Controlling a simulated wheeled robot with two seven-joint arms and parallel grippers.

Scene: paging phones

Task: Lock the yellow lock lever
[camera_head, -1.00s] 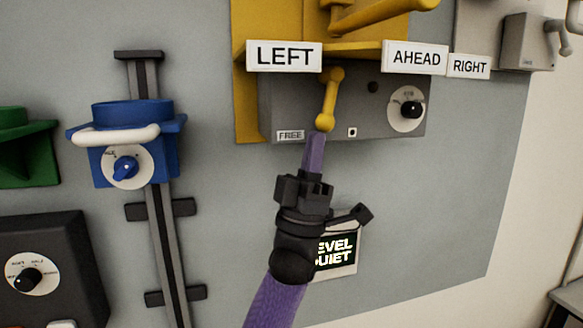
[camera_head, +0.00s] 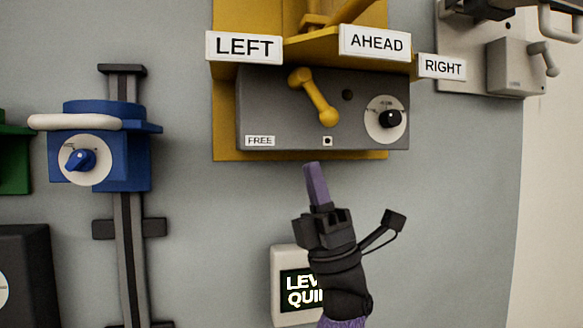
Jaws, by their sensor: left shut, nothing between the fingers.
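The yellow lock lever (camera_head: 313,96) is on the front of a grey box (camera_head: 275,112) on the yellow unit. Its upper end is at the left and its knob end points down and to the right. A small FREE label (camera_head: 260,141) sits at the box's lower left, and a small dark-dotted square is below the lever. My left gripper (camera_head: 315,172) is shut and empty. Its purple fingertips point up, below the box and apart from the lever. My right gripper is not in view.
A blue unit (camera_head: 125,150) with a white handle is on a rail at left. A display (camera_head: 292,290) is partly hidden behind my left gripper. A black dial (camera_head: 389,118) is right of the lever. Wall panel between is clear.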

